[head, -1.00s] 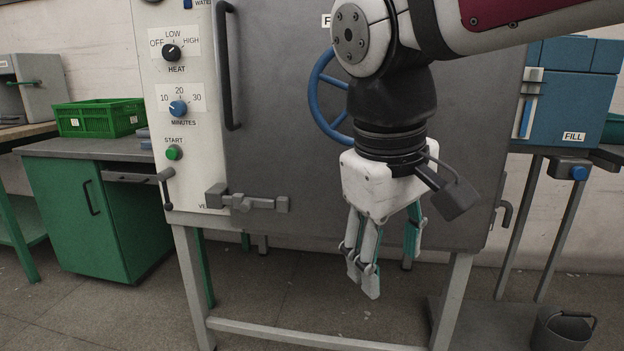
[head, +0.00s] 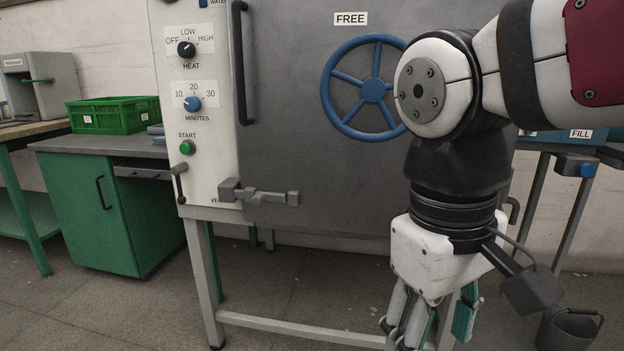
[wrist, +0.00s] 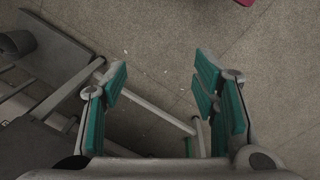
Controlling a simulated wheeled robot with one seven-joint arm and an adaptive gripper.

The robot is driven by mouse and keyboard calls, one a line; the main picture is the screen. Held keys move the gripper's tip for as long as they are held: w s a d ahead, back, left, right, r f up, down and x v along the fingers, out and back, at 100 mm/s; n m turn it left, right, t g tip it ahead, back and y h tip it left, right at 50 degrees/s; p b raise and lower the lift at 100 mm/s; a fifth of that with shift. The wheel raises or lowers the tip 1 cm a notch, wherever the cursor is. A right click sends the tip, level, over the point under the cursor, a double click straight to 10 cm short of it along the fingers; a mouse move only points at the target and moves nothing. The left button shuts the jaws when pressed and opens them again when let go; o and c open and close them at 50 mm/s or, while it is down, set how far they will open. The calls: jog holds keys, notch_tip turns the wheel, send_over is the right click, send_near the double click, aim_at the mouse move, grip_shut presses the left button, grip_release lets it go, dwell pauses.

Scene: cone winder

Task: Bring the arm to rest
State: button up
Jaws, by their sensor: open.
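My gripper (head: 428,328) hangs pointing down at the right of the head view, in front of the grey cabinet machine and apart from it. Its fingertips are partly cut off by the bottom edge of that view. In the wrist view, my gripper (wrist: 160,88) shows its green-padded fingers spread wide with nothing between them. Bare floor and a pale leg brace of the machine lie below.
The grey machine (head: 290,130) has a blue handwheel (head: 372,90), a door handle (head: 240,65) and a latch (head: 258,194). A green crate (head: 108,116) sits on a bench at left. A bucket (head: 568,330) stands on the right. The floor at left is clear.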

jog(key=s+d+f+m+y, duration=0.1)
jog(key=s+d+f+m, duration=0.2)
jog(key=s, duration=0.3)
jog(key=s+d+f+m, duration=0.2)
jog(key=s+d, duration=0.2)
jog(key=s, duration=0.2)
notch_tip(320, 180, up, 35)
jog(key=t+p, duration=0.4)
jog(key=p, duration=2.9)
jog(key=shift+p, duration=0.3)
jog(key=shift+f, duration=0.1)
